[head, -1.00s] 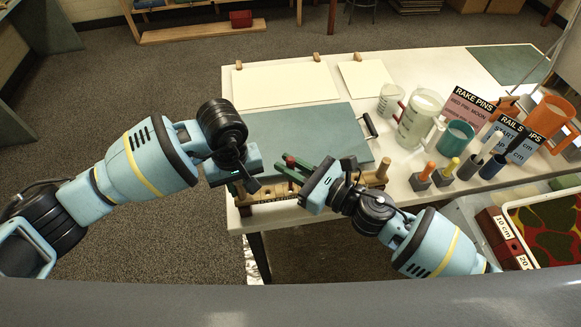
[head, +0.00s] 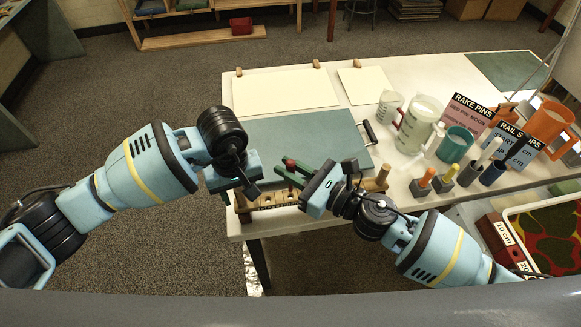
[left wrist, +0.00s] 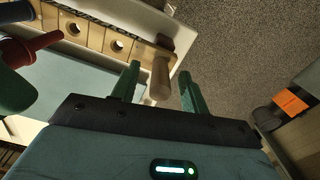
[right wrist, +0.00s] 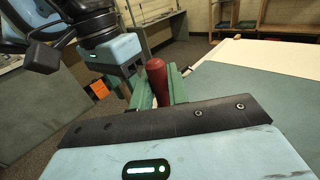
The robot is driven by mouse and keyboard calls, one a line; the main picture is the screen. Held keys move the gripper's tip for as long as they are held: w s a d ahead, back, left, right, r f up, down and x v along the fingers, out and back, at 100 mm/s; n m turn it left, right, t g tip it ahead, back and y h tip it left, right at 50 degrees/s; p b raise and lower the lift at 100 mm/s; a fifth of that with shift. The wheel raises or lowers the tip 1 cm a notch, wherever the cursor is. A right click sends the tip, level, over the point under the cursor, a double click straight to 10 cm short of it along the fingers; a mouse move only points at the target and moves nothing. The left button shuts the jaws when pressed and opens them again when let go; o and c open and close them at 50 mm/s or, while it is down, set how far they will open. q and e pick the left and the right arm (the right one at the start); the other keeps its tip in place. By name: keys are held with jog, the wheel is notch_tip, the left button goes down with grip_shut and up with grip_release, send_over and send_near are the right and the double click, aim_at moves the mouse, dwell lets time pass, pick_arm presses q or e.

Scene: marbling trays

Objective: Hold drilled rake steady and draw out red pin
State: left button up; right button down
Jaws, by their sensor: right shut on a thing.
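The drilled rake (head: 268,203) is a pale wooden bar with a row of holes along the table's front edge. It also shows in the left wrist view (left wrist: 95,37). My left gripper (head: 250,188) is open at the rake's left end. In the left wrist view its green fingers (left wrist: 158,84) stand on either side of a wooden peg (left wrist: 161,78), with gaps showing. My right gripper (right wrist: 158,90) is shut on the red pin (right wrist: 157,76). In the left wrist view the pin's thin tip (left wrist: 48,41) is near a hole; I cannot tell whether it is clear.
A grey-green tray or board (head: 300,143) with a black handle lies behind the rake. Jugs (head: 420,122), pin holders (head: 443,180) and sign cards (head: 473,118) stand to the right. Pale sheets (head: 285,90) lie at the back.

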pick_arm(q)
notch_tip(320, 180, up, 12)
dwell(0.6)
jog(key=shift+s, duration=0.1)
pick_arm(e)
jog(key=shift+s, duration=0.1)
